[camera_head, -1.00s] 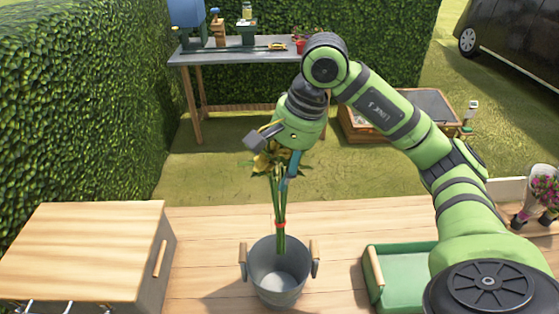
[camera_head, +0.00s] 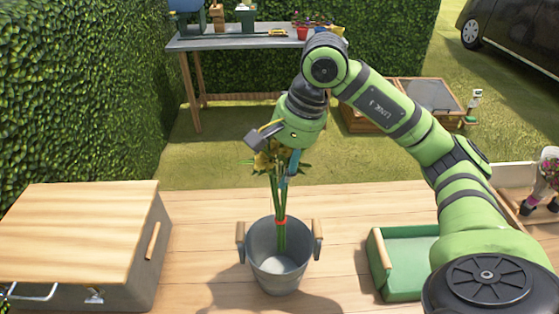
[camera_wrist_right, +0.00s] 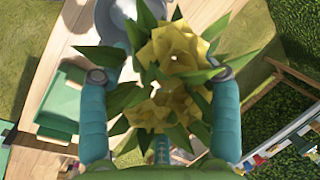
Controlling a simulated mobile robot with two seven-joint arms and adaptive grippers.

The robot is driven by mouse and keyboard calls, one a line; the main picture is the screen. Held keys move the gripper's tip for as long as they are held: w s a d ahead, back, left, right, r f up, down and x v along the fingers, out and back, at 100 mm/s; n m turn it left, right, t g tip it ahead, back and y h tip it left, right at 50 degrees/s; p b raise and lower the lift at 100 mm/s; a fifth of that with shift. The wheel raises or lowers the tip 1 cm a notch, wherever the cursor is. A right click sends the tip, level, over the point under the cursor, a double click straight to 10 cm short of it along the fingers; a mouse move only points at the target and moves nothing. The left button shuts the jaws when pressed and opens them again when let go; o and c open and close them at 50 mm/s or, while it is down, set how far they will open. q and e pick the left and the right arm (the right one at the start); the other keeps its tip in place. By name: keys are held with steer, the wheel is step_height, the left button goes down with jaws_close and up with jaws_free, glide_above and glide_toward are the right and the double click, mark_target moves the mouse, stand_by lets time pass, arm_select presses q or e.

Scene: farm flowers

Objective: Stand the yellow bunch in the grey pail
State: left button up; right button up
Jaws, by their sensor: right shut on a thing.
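In the right wrist view the yellow flowers (camera_wrist_right: 172,75) fill the space between the blue fingers. The grey pail (camera_head: 278,270) stands on the wooden deck below, with two wooden handles. The stem ends show within the pail's mouth; whether they touch its bottom, I cannot tell. My left gripper is not in view.
A wooden-topped grey chest (camera_head: 80,235) stands left of the pail. A green tray (camera_head: 408,265) lies to the right, under my right arm. A grey table (camera_head: 240,42) with tools and a red pot is at the back. Bare deck surrounds the pail.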

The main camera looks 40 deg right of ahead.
mark_target(279, 204)
steer(key=shift+f+b, duration=5.35)
steer(key=shift+f, duration=0.6)
steer(key=o, duration=1.8)
steer(key=v, duration=1.2)
steer(key=shift+a+r, duration=0.1)
